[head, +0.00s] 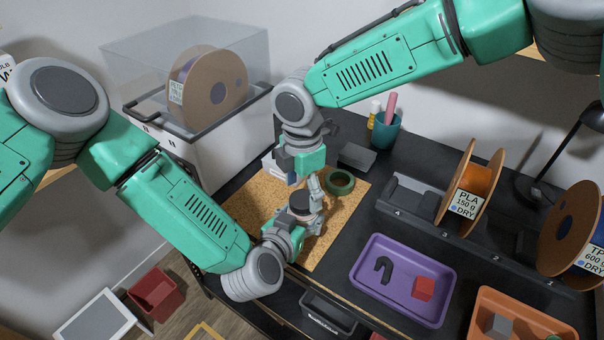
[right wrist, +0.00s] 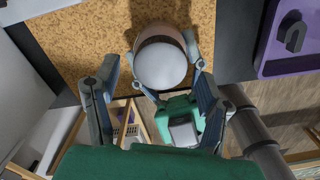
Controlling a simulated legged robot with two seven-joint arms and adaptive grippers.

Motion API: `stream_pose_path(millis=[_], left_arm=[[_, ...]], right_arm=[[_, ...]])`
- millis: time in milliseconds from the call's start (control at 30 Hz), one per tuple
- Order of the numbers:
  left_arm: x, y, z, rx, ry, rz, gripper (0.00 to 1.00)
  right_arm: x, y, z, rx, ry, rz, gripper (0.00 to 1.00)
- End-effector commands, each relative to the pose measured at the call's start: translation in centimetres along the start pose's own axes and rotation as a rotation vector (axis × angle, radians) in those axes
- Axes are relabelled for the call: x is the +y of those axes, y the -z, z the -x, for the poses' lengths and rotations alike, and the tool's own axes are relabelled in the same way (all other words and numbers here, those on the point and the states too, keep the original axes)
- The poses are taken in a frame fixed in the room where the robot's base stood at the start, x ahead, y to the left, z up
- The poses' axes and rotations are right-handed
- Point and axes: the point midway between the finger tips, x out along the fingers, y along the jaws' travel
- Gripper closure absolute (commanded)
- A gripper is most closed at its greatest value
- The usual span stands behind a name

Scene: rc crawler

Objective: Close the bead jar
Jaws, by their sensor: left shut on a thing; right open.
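The bead jar (head: 302,206) stands on the cork mat, with a grey round top in the head view. In the right wrist view the jar (right wrist: 160,64) shows a pale round top with a brownish rim behind it. I cannot tell whether this top is a seated lid; no beads show. My left gripper (head: 300,222) is shut on the jar from the near side; its fingers flank it in the right wrist view (right wrist: 163,72). My right gripper (head: 310,184) is open above the jar, its fingers (right wrist: 158,85) spread either side of it without visible contact.
A green ring (head: 340,182) lies on the cork mat (head: 246,190) beside the jar. A teal cup (head: 386,134) stands behind. A purple tray (head: 402,300) with a hook and a red cube, an orange tray (head: 520,318) and a spool rack (head: 415,200) fill the right side.

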Motion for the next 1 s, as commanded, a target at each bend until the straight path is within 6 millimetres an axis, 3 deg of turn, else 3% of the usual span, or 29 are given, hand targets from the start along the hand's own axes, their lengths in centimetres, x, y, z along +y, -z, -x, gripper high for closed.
stream_pose_path(millis=[200,533,667,700,867,1000], left_arm=[[0.0,0.0,0.0,0.0,0.0,0.0,1.0],[0.0,0.0,0.0,0.001,0.0,0.0,1.0],[0.0,0.0,0.0,0.001,0.0,0.0,1.0],[0.0,0.0,0.0,0.0,-0.001,0.0,1.0],[0.1,0.0,0.0,0.0,-0.001,0.0,1.0],[0.1,0.0,0.1,0.0,-0.002,0.0,1.0]], right_arm=[[0.0,0.0,-1.9,0.0,-0.001,-0.001,0.35],[0.0,0.0,-2.2,0.0,-0.002,-0.001,0.35],[0.0,0.0,-2.2,0.0,-0.002,-0.001,0.8],[0.0,0.0,-2.2,0.0,-0.002,-0.001,0.87],[0.1,0.0,-2.1,-0.001,-0.002,-0.03,0.87],[0.1,0.0,-2.1,-0.006,-0.003,-0.258,0.87]])
